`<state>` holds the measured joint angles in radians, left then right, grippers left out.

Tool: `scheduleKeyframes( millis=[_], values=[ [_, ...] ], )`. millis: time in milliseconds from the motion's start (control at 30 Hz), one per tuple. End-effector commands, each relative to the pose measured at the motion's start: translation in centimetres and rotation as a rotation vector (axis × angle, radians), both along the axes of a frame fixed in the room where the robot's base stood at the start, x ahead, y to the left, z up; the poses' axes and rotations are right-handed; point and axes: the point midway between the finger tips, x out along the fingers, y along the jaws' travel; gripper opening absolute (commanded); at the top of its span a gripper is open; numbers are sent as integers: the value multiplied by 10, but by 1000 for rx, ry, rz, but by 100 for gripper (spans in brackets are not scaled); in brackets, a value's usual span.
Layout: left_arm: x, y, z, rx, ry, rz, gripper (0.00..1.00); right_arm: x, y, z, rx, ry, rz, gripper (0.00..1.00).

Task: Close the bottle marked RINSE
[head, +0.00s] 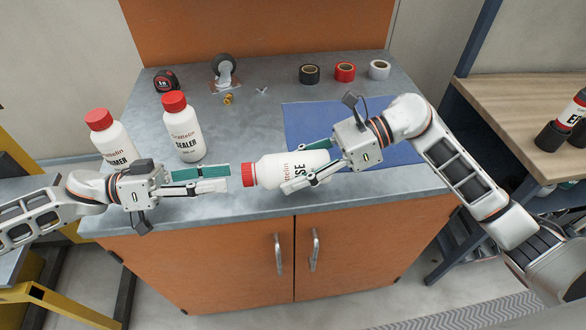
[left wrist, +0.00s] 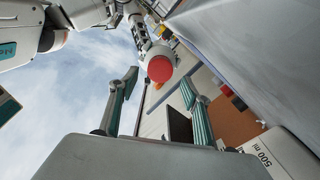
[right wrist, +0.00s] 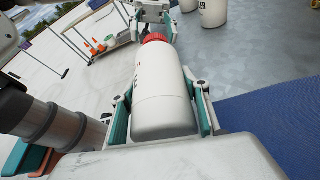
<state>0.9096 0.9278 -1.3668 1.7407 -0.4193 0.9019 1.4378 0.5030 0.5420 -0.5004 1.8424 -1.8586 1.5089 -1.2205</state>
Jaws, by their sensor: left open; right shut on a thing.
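The RINSE bottle (head: 275,170) is white with a red cap (head: 249,174). It is held on its side above the front of the grey bench, cap pointing left. My right gripper (head: 300,176) is shut around its body, and the right wrist view shows the bottle (right wrist: 163,95) between both fingers. The cap sits at the bottle's neck; how tightly cannot be told. My left gripper (head: 215,178) is open and empty, just left of the cap, its fingers pointing at it. In the left wrist view the cap (left wrist: 160,69) shows between and beyond the open fingers.
Two other white bottles with red caps, SEALER (head: 184,135) and another (head: 110,140), stand at the bench's left. A tape measure (head: 166,81), a caster (head: 224,70) and tape rolls (head: 345,72) lie at the back. A blue mat (head: 300,120) lies at the right.

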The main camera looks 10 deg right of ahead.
Motion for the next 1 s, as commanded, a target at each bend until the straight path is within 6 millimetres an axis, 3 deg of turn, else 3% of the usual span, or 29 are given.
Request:
scheduleKeyframes(
  millis=[233, 567, 1000],
  values=[
    [0, 3, 0, 2, 20, 0, 46, 0, 0, 0, 0, 0, 0, 0],
    [0, 35, 1, 1, 278, 1, 46, 0, 0, 0, 0, 0, 0, 0],
    [0, 26, 0, -1, 283, 0, 46, 0, 0, 0, 0, 0, 0, 0]
  ],
)
